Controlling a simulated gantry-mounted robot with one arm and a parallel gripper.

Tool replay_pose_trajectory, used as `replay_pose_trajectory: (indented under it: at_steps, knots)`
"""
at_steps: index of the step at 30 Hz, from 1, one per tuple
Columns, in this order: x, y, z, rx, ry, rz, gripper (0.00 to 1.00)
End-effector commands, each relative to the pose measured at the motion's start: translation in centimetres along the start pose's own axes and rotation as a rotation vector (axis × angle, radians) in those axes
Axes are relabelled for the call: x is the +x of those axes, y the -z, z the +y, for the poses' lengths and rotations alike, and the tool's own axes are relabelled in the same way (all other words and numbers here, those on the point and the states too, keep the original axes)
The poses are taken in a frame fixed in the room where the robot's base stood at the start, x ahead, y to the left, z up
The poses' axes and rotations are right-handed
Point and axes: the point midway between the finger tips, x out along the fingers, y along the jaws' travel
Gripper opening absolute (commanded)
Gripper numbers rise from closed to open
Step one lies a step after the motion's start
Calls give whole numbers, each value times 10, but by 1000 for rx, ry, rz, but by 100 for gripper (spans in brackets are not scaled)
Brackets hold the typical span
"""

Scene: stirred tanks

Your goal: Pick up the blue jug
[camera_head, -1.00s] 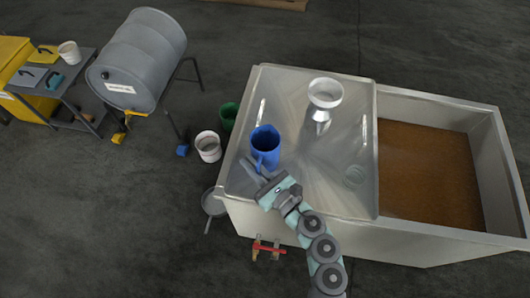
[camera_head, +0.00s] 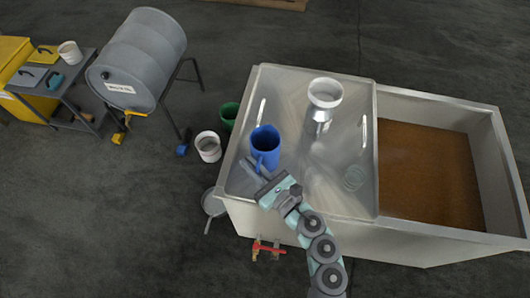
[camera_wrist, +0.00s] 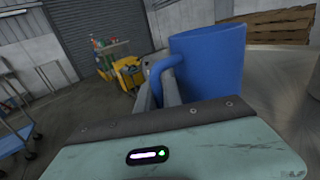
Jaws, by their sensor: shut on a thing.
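The blue jug (camera_head: 265,148) stands upright on the metal lid (camera_head: 330,190) of the tank, near the lid's left side. My gripper (camera_head: 257,168) reaches in from the front of the tank and is at the jug's near side, where its handle is. In the wrist view the jug (camera_wrist: 212,62) fills the upper middle, with its handle (camera_wrist: 165,72) bending down between my gripper's fingers (camera_wrist: 160,95). The fingers are shut on the handle. The lower end of the handle and the jug's base are hidden behind the gripper body.
A metal funnel-like vessel (camera_head: 323,97) stands on the lid to the right of the jug. The tank's open side (camera_head: 425,165) holds brown contents. A white bucket (camera_head: 208,147) and a green container (camera_head: 229,117) stand on the floor left of the tank. A grey drum (camera_head: 140,60) is farther left.

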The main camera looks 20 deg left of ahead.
Motion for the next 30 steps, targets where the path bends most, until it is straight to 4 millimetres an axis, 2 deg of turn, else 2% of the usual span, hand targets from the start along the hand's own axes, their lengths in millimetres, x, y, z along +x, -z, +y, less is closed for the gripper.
replay_pose_trajectory:
  at_steps: [11, 14, 24, 30]
  knots:
    - [0, -4, 0, -1, 0, -1, 0]
    - [0, -16, 0, -4, -2, -1, 0]
    - [0, -82, 1, -4, -4, 0, 0]
    - [0, -99, -1, 0, 0, -1, 0]
